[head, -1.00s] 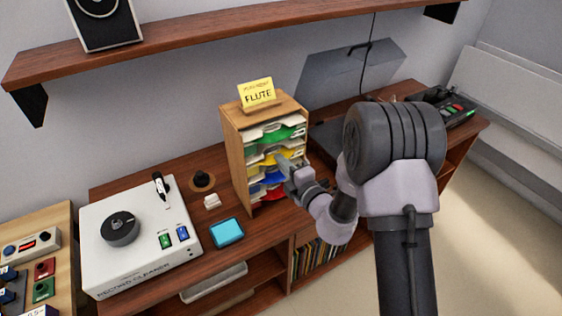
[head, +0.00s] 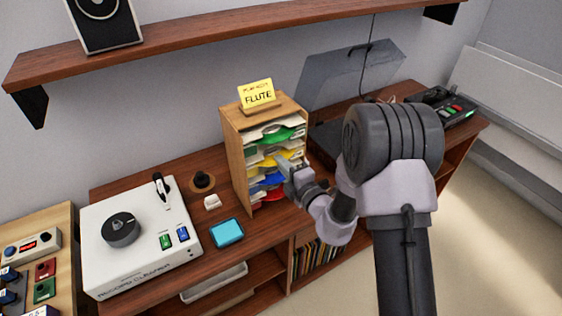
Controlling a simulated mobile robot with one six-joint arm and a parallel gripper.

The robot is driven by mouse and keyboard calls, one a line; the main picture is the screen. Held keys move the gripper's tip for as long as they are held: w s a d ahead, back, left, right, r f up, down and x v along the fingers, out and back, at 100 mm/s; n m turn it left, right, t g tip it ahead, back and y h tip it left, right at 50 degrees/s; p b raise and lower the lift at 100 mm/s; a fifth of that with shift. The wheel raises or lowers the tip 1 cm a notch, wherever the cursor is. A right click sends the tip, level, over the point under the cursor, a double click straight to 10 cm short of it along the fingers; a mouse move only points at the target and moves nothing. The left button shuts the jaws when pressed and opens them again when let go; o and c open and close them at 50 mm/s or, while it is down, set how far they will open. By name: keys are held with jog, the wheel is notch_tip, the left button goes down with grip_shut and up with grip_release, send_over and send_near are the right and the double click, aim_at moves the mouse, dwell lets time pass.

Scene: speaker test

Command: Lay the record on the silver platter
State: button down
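A wooden rack (head: 239,160) stands on the counter with several records in pale sleeves, with green, yellow, blue and red labels showing. A yellow card reading FLUTE (head: 257,93) stands on top of it. My gripper (head: 284,163) is at the open front of the rack, by the middle slots near a yellow label (head: 288,156). The fingers are small and partly hidden, so I cannot tell whether they hold anything. A turntable with a raised clear lid (head: 340,75) stands right of the rack. My arm hides most of it, and no silver platter shows.
A white record cleaner (head: 100,262) with a black hub is at the left of the counter. A light-blue pad (head: 227,232), a small white block (head: 212,202) and a dark round piece (head: 202,181) lie between it and the rack. A shelf (head: 230,32) runs above.

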jog(key=f+p+v, duration=0.1)
jog(key=p+v, duration=0.3)
jog(key=v, duration=1.4)
jog(key=shift+s, duration=0.25)
dwell(0.5)
jog(key=shift+d+f, duration=0.1)
